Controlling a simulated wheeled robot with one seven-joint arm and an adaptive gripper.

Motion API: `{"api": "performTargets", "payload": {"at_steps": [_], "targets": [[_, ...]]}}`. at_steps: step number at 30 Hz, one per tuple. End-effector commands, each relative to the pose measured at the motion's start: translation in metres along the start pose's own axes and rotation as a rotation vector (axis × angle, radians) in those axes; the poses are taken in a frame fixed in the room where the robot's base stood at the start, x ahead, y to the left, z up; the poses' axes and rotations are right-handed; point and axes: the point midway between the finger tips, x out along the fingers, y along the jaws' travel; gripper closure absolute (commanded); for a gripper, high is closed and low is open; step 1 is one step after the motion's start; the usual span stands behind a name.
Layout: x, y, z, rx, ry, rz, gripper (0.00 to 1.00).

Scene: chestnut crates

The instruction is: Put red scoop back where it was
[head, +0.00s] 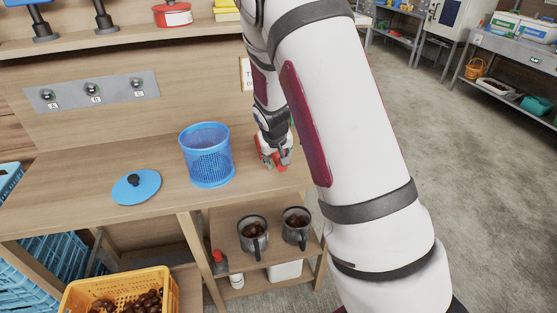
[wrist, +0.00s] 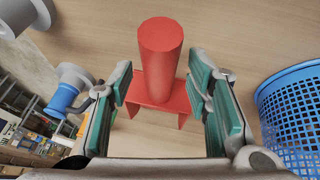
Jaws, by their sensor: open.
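The red scoop (wrist: 160,52) lies on the wooden workbench in the wrist view, its round handle and flat-sided body showing between my fingers. In the head view a small red part of the scoop (head: 281,166) shows at my fingertips, near the bench's right end. My gripper (head: 272,160) is open. In the wrist view its green-padded fingers (wrist: 162,90) stand on both sides of the scoop, with gaps beside the handle. Contact at the scoop's body cannot be told. My arm hides part of the bench in the head view.
A blue mesh basket (head: 207,160) stands just left of my gripper; it also shows in the wrist view (wrist: 293,105). A blue lid (head: 136,187) lies farther left. Two chestnut-filled cups (head: 252,240) stand on the lower shelf. A yellow crate (head: 75,302) is at front left.

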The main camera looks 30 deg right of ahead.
Motion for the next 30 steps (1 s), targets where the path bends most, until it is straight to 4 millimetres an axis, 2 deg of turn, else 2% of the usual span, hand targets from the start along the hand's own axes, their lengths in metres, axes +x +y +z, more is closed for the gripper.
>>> {"api": "performTargets", "payload": {"at_steps": [3,9,20,23,26,30], "targets": [[-0.027,0.000,-0.002,0.000,0.005,-0.001,0.55],[-0.066,0.000,-0.001,0.000,0.003,-0.001,0.55],[-0.105,0.000,0.002,0.006,0.002,-0.011,0.55],[-0.131,-0.001,0.007,0.017,0.001,-0.036,0.55],[-0.169,-0.004,0.019,0.025,-0.002,-0.077,0.55],[-0.226,-0.007,0.045,0.020,-0.006,-0.135,0.55]]}}
